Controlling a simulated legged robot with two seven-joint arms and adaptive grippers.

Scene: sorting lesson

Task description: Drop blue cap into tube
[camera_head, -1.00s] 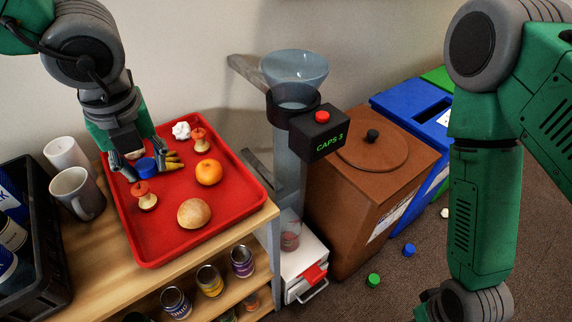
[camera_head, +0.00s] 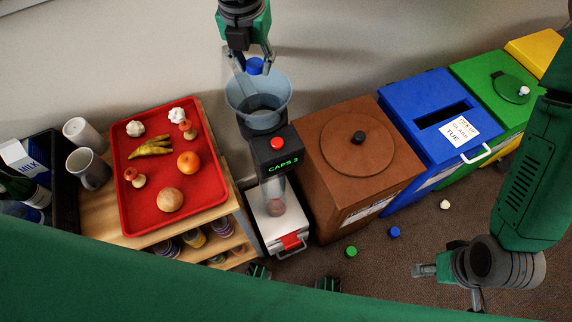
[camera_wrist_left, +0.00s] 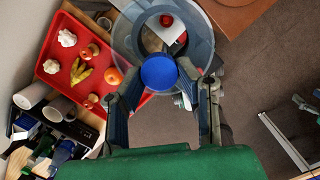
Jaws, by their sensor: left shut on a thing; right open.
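The blue cap (camera_head: 255,66) is between the fingers of my left gripper (camera_head: 252,58), which is shut on it. In the head view the cap is at the back rim of the clear funnel (camera_head: 238,102) on top of the tube. In the left wrist view the blue cap (camera_wrist_left: 159,73) shows over the near part of the funnel (camera_wrist_left: 200,52). The tube (camera_head: 281,190) stands under the funnel, with a black counter box (camera_head: 276,151) reading "CAPS 3". My right gripper (camera_head: 450,284) is open and empty at the lower right, over the floor.
A red tray (camera_head: 128,208) with food lies on the wooden shelf at left. Brown (camera_head: 325,185), blue (camera_head: 398,97), green and yellow bins stand to the right. Loose green (camera_head: 351,251) and blue (camera_head: 394,231) caps lie on the floor.

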